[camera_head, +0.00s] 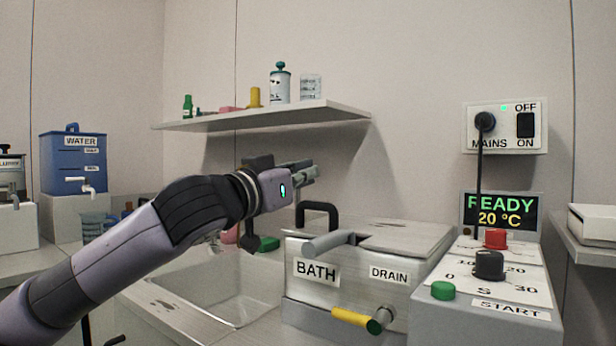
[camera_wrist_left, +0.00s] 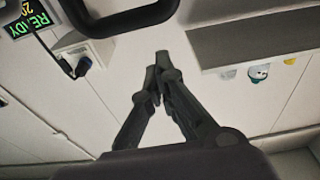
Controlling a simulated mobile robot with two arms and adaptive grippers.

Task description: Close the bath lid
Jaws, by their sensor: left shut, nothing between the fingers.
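The metal bath (camera_head: 345,262) stands on the counter, labelled BATH and DRAIN. Its lid (camera_head: 405,236) looks flat across the top; I cannot tell whether it is fully seated. A black loop handle (camera_head: 318,207) stands up at the left back of the bath. My left gripper (camera_head: 308,172) is shut and empty, above and slightly left of this handle and apart from it. In the left wrist view the fingers (camera_wrist_left: 158,68) meet at their tips, and a black loop handle (camera_wrist_left: 125,22) shows near the top edge. My right gripper is not in view.
A grey bar (camera_head: 328,244) and a yellow drain lever (camera_head: 352,317) project from the bath's front. The control box (camera_head: 430,318) stands right, its display (camera_head: 500,211) reading READY 20 °C. A sink (camera_head: 215,290) lies left. A wall shelf (camera_head: 260,117) hangs above the gripper.

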